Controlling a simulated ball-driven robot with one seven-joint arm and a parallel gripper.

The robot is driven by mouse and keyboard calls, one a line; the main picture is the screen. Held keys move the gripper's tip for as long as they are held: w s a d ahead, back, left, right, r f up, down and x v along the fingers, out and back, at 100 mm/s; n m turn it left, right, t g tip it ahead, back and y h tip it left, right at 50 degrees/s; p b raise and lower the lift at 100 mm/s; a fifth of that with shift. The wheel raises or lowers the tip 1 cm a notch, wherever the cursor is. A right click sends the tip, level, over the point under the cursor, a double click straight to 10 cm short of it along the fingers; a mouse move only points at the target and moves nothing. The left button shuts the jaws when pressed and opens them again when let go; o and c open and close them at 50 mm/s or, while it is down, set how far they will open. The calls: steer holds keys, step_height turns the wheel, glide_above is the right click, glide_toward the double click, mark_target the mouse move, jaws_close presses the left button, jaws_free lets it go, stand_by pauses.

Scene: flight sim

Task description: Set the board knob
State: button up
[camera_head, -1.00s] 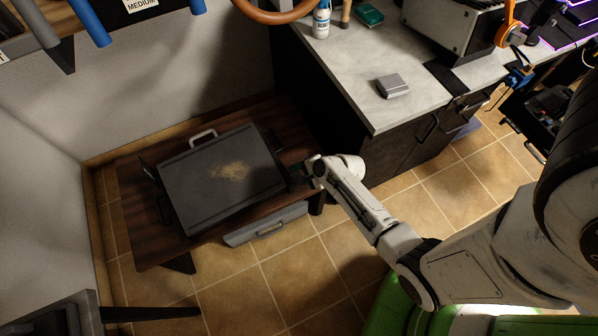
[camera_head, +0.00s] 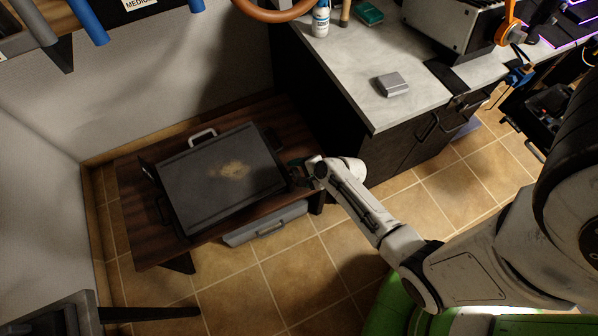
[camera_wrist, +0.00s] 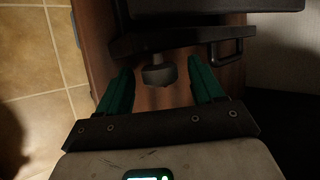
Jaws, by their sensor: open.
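The board (camera_head: 222,176) is a dark flat slab with a tan worn patch, lying on a low wooden table. In the head view my gripper (camera_head: 300,172) is at the board's right end, and the knob is hidden there.
The wooden table (camera_head: 140,235) stands in a corner against the walls. A grey case (camera_head: 266,224) lies beneath its front edge. A counter (camera_head: 345,85) with a small grey box (camera_head: 392,84) stands to the right. Tiled floor (camera_head: 300,285) is open in front.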

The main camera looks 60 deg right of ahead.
steer(key=shift+s, duration=0.1)
steer(key=p+v, duration=0.2)
steer(key=v, duration=0.8)
steer(key=shift+s+r, duration=0.2)
steer(key=shift+r, duration=0.1)
steer(key=s+a+r+n+g, duration=0.3)
steer(key=a+r+n, duration=0.3)
steer(key=n, duration=0.5)
steer(key=s+a+r+n+g+p, duration=0.1)
steer(key=s+a+r+n+g, duration=0.1)
steer(key=a+r+n+g, duration=0.3)
step_height(320, 180, up, 5)
steer(key=n, duration=0.6)
steer(key=shift+s+a+h+p, duration=0.3)
steer(key=shift+s+a, duration=0.05)
steer(key=shift+a, duration=0.05)
